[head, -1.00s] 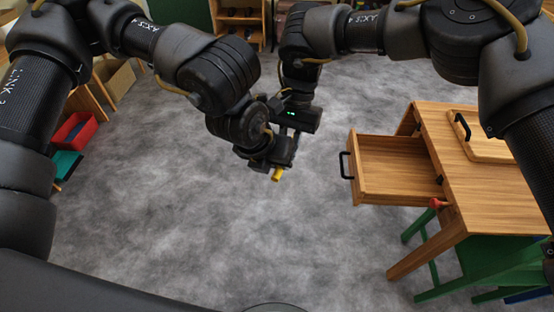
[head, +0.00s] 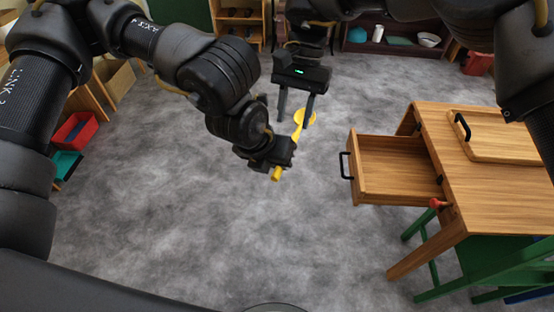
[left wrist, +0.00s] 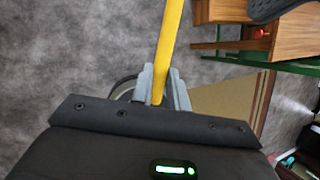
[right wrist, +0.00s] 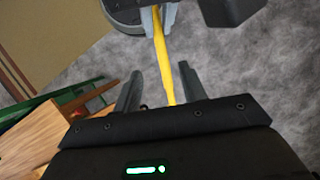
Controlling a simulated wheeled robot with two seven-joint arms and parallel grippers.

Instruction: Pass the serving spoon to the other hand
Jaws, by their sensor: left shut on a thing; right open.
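My right gripper (head: 296,108) is open near the bowl end. In the right wrist view the handle (right wrist: 163,60) runs between the spread right fingers, with a gap on both sides. The bowl is out of view there.
A wooden table (head: 435,130) with an open drawer (head: 375,193) stands at the right. A board with a black handle (head: 490,140) lies on it. A red bin (head: 77,132) is at the left. Grey floor (head: 200,240) lies clear below the grippers.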

